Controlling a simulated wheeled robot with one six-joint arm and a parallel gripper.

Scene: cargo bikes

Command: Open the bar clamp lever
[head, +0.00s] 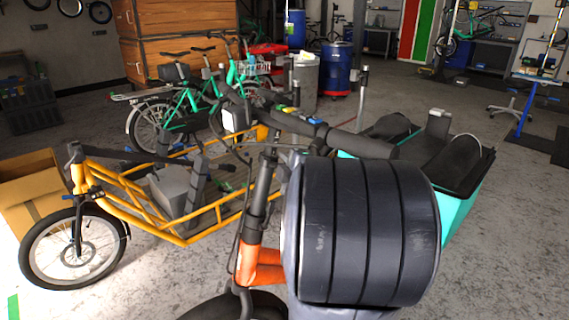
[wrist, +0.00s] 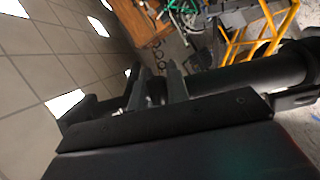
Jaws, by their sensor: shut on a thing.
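My gripper (wrist: 162,82) shows in the wrist view, with two dark fingers standing up a little apart. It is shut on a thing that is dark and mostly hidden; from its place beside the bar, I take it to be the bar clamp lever. A thick black tube (wrist: 255,73) runs from beside the fingers to the right edge. In the head view the dark handlebar (head: 352,142) and upright stem (head: 262,190) of the orange-framed bike (head: 262,262) stand just left of and behind my large ribbed arm link, which hides my gripper and the clamp.
A yellow cargo bike (head: 180,238) stands at the left, beside a cardboard box (head: 32,190). A teal cargo box (head: 462,205) is behind my arm at right. Green bikes (head: 190,100) and a blue drum (head: 337,68) stand further back. Open floor lies at the right.

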